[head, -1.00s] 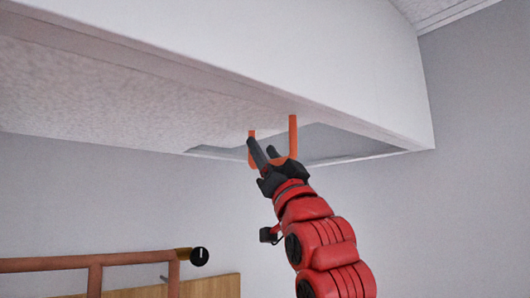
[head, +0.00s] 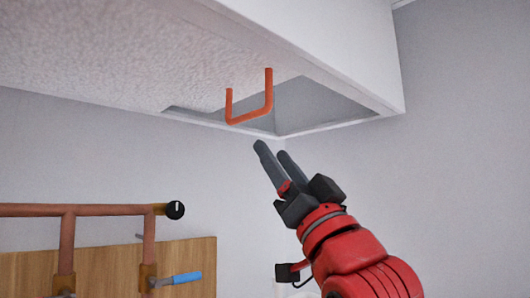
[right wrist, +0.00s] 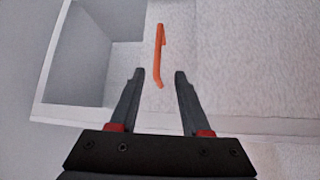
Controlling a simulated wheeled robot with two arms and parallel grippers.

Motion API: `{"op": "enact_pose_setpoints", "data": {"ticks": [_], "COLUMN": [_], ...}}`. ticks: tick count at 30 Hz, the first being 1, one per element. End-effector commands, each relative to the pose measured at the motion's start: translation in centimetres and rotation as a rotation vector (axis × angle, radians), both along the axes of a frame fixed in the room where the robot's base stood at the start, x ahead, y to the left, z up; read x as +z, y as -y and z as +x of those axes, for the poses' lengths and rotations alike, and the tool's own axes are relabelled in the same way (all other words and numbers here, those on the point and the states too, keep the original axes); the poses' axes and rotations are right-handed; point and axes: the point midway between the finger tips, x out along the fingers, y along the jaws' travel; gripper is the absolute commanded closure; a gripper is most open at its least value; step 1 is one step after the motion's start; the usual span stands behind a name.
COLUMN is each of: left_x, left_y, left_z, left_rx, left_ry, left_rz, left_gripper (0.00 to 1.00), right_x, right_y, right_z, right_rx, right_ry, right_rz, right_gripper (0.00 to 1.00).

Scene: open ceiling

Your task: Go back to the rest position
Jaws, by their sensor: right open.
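My right gripper (head: 270,148) is open and empty, below and to the right of an orange U-shaped handle (head: 250,117). The handle hangs from the underside of the white ceiling box (head: 345,45), next to a rectangular opening (head: 318,103). A clear gap lies between the fingertips and the handle. In the right wrist view the handle (right wrist: 160,55) shows beyond and between the two spread fingers (right wrist: 157,75), touching neither. The opening (right wrist: 85,60) is at the upper left there. My left gripper is out of view.
Copper pipes (head: 85,210) with a black end cap (head: 175,210) and a blue-handled valve (head: 180,279) run along a wooden board (head: 195,255) at the lower left. Grey walls stand behind. The space between the pipes and my right arm is clear.

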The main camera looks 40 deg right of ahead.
Motion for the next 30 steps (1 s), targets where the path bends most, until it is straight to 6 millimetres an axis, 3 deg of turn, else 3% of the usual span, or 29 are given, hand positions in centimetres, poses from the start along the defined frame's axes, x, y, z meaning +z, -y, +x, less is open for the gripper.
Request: {"op": "enact_pose_setpoints", "data": {"ticks": [22, 26, 30], "left_x": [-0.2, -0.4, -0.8], "left_y": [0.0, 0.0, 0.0], "left_z": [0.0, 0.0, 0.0], "left_rx": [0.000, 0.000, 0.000], "left_ry": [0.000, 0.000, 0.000], "left_rz": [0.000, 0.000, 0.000], "left_gripper": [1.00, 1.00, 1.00], "right_x": [-0.6, -1.7, -5.5], "right_y": [0.3, 2.4, 5.9], "right_z": [-0.1, 2.2, 6.8], "right_rx": [0.004, 0.024, 0.028], "right_ry": [0.006, 0.057, 0.152], "right_rz": [0.008, 0.044, 0.106], "right_gripper": [0.53, 0.53, 0.53]}}
